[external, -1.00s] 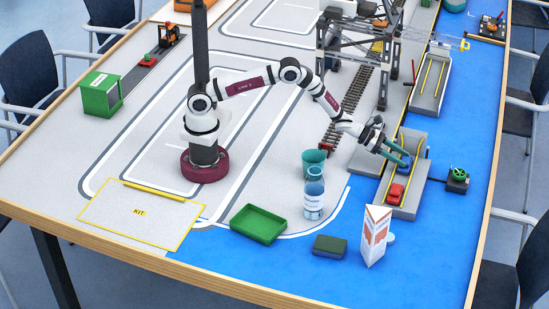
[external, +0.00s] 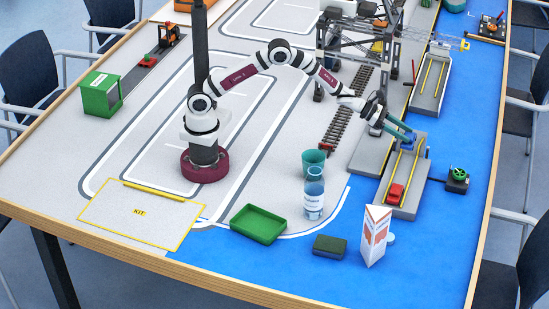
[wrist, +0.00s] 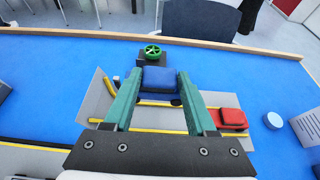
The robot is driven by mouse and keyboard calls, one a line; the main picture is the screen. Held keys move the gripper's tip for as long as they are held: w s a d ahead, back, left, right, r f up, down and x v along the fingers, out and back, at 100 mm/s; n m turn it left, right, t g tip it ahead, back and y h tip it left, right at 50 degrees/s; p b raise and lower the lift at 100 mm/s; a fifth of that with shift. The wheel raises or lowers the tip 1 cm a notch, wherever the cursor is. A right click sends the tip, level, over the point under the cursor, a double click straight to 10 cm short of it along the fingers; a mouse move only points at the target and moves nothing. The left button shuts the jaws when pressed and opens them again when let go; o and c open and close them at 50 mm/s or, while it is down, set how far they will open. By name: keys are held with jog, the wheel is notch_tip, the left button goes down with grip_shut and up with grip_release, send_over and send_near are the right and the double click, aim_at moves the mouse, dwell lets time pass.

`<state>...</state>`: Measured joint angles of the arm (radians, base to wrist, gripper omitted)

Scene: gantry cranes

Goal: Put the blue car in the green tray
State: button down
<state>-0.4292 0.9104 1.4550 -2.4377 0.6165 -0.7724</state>
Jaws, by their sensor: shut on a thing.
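My gripper (external: 402,137) is shut on the blue car (external: 410,140) and holds it above the grey platform with yellow rails (external: 408,170). In the wrist view the blue car (wrist: 160,84) sits between the two teal fingers of my gripper (wrist: 158,98). The green tray (external: 258,224) lies empty on the table at the front middle, to the left of my gripper and well apart from it.
A red car (external: 396,193) stands on the same platform. A teal cup (external: 313,162), a bottle (external: 313,195), a dark green block (external: 330,245) and a white-orange carton (external: 375,236) stand between platform and tray. The gantry crane (external: 360,50) rises behind my gripper.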

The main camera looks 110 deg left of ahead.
notch_tip(320, 180, up, 11)
jog(key=s+d+m+h, duration=0.3)
jog(key=d+m+h, duration=0.1)
jog(key=d, duration=0.7)
jog(key=m+g+h, duration=0.9)
jog(key=m+g, duration=0.4)
jog(key=m, duration=0.1)
send_over(260, 222)
notch_tip(260, 222, down, 24)
jog(key=shift+f, duration=0.1)
jog(key=shift+f+h, duration=0.1)
jog(key=shift+h, duration=0.2)
jog(key=shift+c, duration=1)
grip_release()
